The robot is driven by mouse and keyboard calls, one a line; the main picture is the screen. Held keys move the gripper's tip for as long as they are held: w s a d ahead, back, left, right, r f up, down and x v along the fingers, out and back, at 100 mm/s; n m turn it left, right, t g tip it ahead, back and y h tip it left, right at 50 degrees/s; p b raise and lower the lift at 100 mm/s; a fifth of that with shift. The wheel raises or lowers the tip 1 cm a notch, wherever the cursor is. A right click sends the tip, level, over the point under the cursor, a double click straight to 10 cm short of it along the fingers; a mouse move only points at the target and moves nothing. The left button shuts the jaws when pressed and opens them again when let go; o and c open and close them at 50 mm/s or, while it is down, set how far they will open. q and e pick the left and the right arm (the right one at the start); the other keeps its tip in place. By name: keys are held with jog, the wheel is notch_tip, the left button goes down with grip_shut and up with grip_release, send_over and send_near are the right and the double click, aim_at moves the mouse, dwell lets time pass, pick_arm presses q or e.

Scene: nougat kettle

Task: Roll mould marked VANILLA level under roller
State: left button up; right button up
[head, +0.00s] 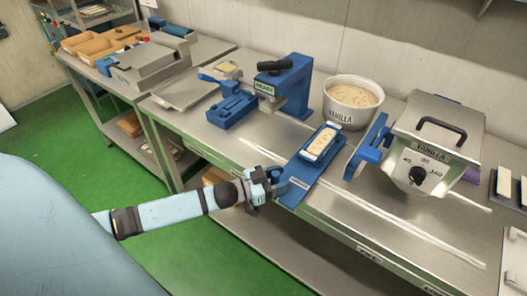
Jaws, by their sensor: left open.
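A small white mould (319,144) with a cream, speckled filling lies on a blue board (299,172) at the bench's front edge. I cannot read a mark on the mould. My left gripper (275,186) is open at the near left end of this board, short of the mould. I cannot tell whether its fingers touch the board. A blue stand (299,94) with a black top knob and a small label stands behind and left. I cannot make out a roller with certainty. My right gripper is not in view.
A steel kettle (455,125) marked VANILLA, with a dial and blue side part, stands on the right. A grey machine (150,62) and wooden trays (92,47) fill the far-left bench. The front bench strip is mostly clear.

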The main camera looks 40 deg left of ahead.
pick_arm(q)
jog(key=b+v, duration=0.1)
jog(key=v, duration=1.2)
jog(key=shift+s, duration=0.15)
